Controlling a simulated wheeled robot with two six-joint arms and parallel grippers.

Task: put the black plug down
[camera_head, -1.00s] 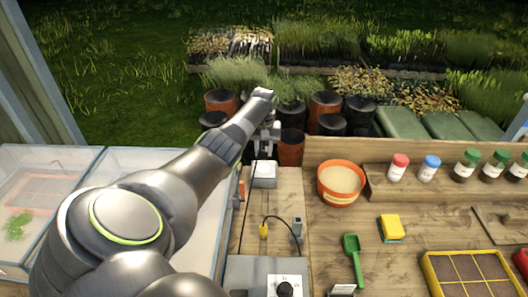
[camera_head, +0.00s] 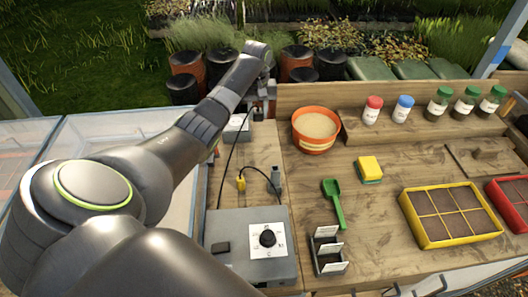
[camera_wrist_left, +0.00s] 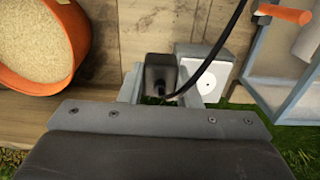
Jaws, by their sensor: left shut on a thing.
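The black plug (camera_wrist_left: 160,72) sits between the two fingers of my left gripper (camera_wrist_left: 160,90) in the left wrist view, and the gripper is shut on it. A black cable runs from the plug up and to the right. In the head view my left gripper (camera_head: 262,98) is at the far end of the wooden bench, beside a small grey box with a white top (camera_head: 237,123). That box also shows right of the plug in the left wrist view (camera_wrist_left: 208,75). The plug is mostly hidden in the head view. My right gripper is not in view.
An orange pot of pale grain (camera_head: 315,131) stands close right of the gripper. A yellow plug (camera_head: 241,183), a grey plug-like piece (camera_head: 276,176) and a grey control box (camera_head: 222,225) lie nearer. Clear panels (camera_head: 85,143) stand left. Bare wood lies between.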

